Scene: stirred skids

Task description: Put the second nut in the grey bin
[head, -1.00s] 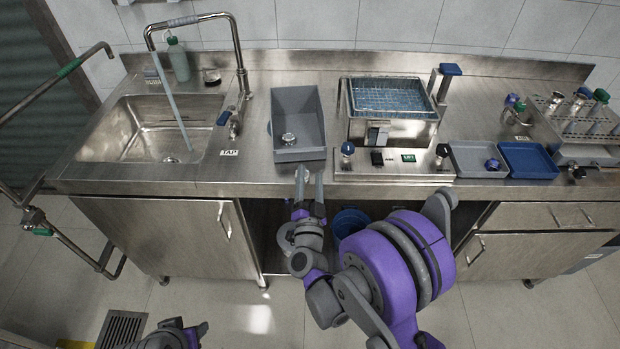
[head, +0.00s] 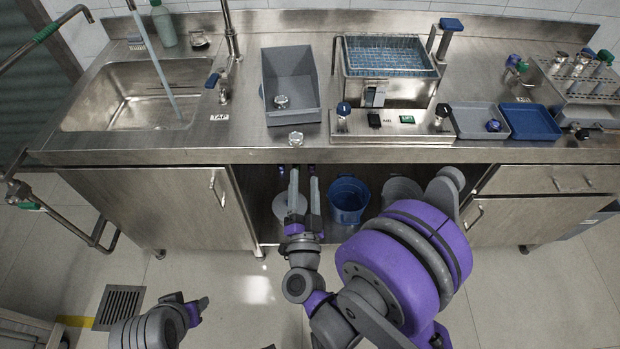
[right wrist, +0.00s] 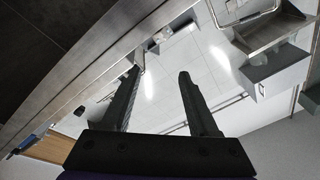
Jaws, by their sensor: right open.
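The grey bin (head: 307,116) stands on the steel counter, and one metal nut (head: 281,101) lies inside it near its front. Another metal nut (head: 296,138) sits on the counter's front edge, just outside the bin's front wall. My right gripper (head: 304,174) is open and empty, with its fingertips in front of and below the counter edge, apart from that nut. In the right wrist view its two fingers (right wrist: 159,74) are spread with nothing between them. My left gripper (head: 192,302) is low at the bottom left, and its jaw gap is unclear.
A sink (head: 140,100) is at the left. A basket bath (head: 388,65) stands right of the bin, with a control panel in front. A grey tray (head: 474,118) and blue tray (head: 530,122) lie further right. A blue bucket (head: 348,200) is in the open bay below.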

